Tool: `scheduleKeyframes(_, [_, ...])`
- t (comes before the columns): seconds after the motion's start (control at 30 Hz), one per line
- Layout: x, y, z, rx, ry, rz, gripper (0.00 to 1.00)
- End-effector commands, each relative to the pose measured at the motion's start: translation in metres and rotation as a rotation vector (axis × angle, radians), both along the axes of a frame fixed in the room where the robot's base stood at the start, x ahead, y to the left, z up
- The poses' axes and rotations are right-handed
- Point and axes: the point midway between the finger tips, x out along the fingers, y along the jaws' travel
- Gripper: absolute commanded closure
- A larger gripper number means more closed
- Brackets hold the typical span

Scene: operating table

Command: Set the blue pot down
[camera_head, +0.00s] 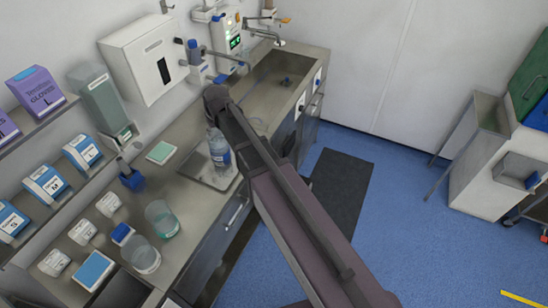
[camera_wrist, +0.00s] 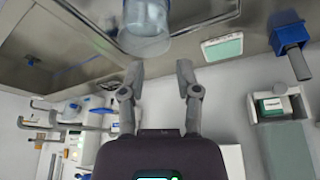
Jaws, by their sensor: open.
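A small dark blue pot (camera_head: 131,181) stands on the steel counter by the wall, with a grey stick-like part rising from it. It also shows at the upper right of the wrist view (camera_wrist: 287,32). My gripper (camera_wrist: 159,70) is open, with nothing between its two fingers, and is apart from the pot. A clear bottle (camera_wrist: 145,32) is beyond the fingertips in the wrist view. In the head view this bottle (camera_head: 219,157) stands on a shallow tray, near the end of my arm. My fingers cannot be made out in the head view.
The tray (camera_head: 196,176) lies right of the pot. A green-topped pad (camera_head: 161,152) lies between pot and bottle. Beakers (camera_head: 162,219) and small boxes (camera_head: 92,270) crowd the near counter. A sink (camera_head: 270,80) lies beyond. A dispenser (camera_head: 142,58) hangs on the wall.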

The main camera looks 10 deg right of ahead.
Motion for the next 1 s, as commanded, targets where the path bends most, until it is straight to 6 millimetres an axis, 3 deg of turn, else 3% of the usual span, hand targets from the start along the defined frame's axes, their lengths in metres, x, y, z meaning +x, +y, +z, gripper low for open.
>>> scheduleKeyframes(0.17, [-0.043, -0.056, -0.004, -0.016, 0.072, -0.093, 0.57])
scheduleKeyframes(0.4, [-0.131, -0.147, -0.01, -0.045, 0.22, -0.286, 0.57])
scheduleKeyframes(0.53, [-0.174, -0.182, -0.012, -0.057, 0.292, -0.379, 0.57])
scheduleKeyframes(0.7, [-0.208, -0.206, -0.012, -0.066, 0.35, -0.452, 0.57])
scheduleKeyframes(1.0, [-0.213, -0.211, -0.012, -0.068, 0.364, -0.471, 0.57])
